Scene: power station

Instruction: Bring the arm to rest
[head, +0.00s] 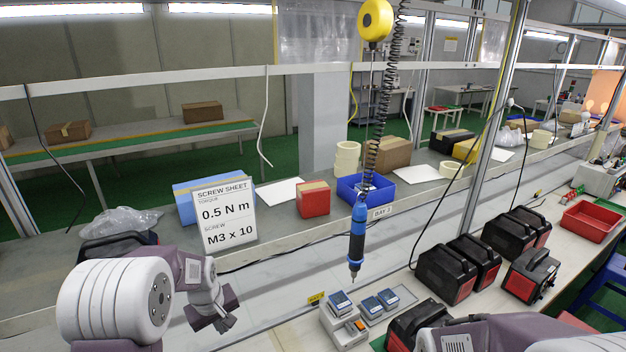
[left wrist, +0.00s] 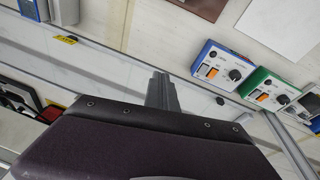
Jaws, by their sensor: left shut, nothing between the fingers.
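My left arm comes in from the left in the head view, with its gripper (head: 224,325) low over the bench front, left of the hanging blue screwdriver (head: 357,240). The left gripper is shut and empty. In the left wrist view its closed fingers (left wrist: 161,92) point at the bench and touch nothing that I can make out. Part of my right arm (head: 470,336) shows at the bottom right of the head view; its gripper is outside the picture.
A screw sheet sign (head: 224,212) stands behind the left gripper. Blue devices (head: 341,303) sit in a tray at the bottom centre. Several black-and-red power stations (head: 446,272) stand at the right. The wrist view shows a blue control box (left wrist: 222,66) and a green one (left wrist: 268,90).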

